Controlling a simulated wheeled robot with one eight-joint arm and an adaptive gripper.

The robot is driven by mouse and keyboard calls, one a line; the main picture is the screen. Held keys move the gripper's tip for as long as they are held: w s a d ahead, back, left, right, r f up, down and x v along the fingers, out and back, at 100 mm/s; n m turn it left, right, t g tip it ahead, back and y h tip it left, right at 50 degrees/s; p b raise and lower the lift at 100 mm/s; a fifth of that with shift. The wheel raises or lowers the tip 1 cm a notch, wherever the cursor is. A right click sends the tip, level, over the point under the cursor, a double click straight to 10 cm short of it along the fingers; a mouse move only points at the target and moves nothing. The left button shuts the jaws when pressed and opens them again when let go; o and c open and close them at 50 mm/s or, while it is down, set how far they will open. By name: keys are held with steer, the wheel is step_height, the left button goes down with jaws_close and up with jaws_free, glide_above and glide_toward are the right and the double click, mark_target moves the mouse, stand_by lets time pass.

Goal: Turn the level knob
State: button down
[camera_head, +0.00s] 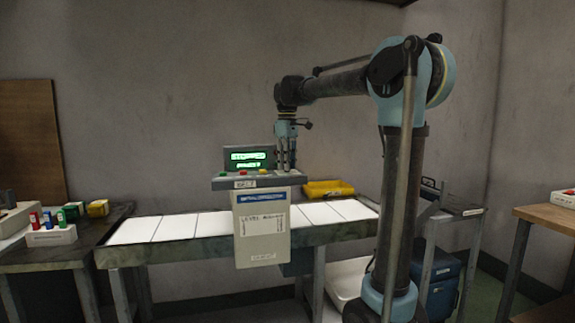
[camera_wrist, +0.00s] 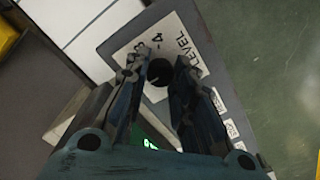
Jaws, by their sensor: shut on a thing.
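The level knob (camera_wrist: 158,73) is a round black knob on a light plate with the word LEVEL and numbers, seen in the wrist view. My gripper (camera_wrist: 159,66) is shut on the knob, one finger on each side of it. In the head view my gripper (camera_head: 285,165) points down at the right side of the control box (camera_head: 262,225). The knob itself is hidden there behind the fingers. The box's screen (camera_head: 249,158) is lit green, with red, yellow and green buttons below it.
A bench with white panels (camera_head: 175,228) runs behind the control box. A yellow tray (camera_head: 329,188) lies on it to the right. At the left, a dark table holds a white holder (camera_head: 51,237) with coloured items. A wooden table (camera_head: 549,217) stands at the right.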

steer(key=m, duration=0.4)
steer(key=shift+w, duration=0.15)
steer(key=shift+m, duration=1.6)
steer(key=c, duration=1.3)
jaws_free()
steer(key=shift+c, duration=0.2)
step_height(320, 180, up, 12)
